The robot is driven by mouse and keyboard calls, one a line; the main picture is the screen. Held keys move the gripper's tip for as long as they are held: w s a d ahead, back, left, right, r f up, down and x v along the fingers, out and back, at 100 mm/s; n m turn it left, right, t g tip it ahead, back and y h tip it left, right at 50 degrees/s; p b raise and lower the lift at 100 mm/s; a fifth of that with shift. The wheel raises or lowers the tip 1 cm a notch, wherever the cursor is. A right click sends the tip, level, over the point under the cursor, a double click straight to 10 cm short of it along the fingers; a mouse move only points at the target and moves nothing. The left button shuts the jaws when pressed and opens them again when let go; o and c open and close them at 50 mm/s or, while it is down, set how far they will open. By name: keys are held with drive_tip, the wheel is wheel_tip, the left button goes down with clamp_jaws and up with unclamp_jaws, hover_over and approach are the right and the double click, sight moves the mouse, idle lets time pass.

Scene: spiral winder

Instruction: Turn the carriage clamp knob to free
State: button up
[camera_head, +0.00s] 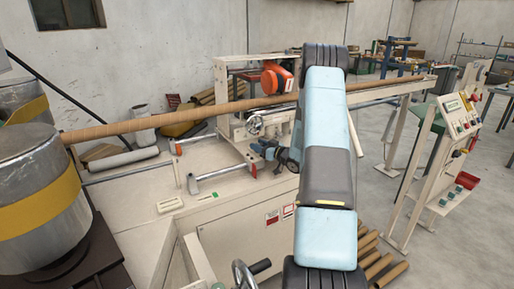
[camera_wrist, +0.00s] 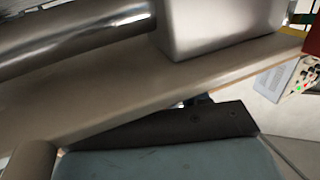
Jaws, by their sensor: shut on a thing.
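The carriage (camera_head: 235,128) stands on the cream machine bed, with a handwheel (camera_head: 254,122) on its front. My gripper (camera_head: 257,149) is low at the front of the carriage, below the handwheel, partly behind my own arm. It is shut on a small part there, which I take to be the carriage clamp knob; the knob is mostly hidden and its turned position cannot be read. The wrist view shows a chrome rod (camera_wrist: 75,38) and a pale block (camera_wrist: 215,28) close by, but neither fingertips nor knob clearly.
A long brown tube (camera_head: 170,118) runs across above the bed from the steel drum (camera_head: 35,205) at the left. An orange unit (camera_head: 277,78) sits on top of the carriage. A control panel (camera_head: 458,118) stands at the right, and brown tubes (camera_head: 377,262) lie on the floor.

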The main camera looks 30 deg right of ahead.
drive_tip(key=o, duration=1)
drive_tip(key=shift+c, duration=0.2)
drive_tip(key=shift+s, duration=0.15)
drive_tip(key=v, duration=1.3)
drive_tip(key=shift+s, duration=0.25)
drive_tip(key=shift+d, duration=0.15)
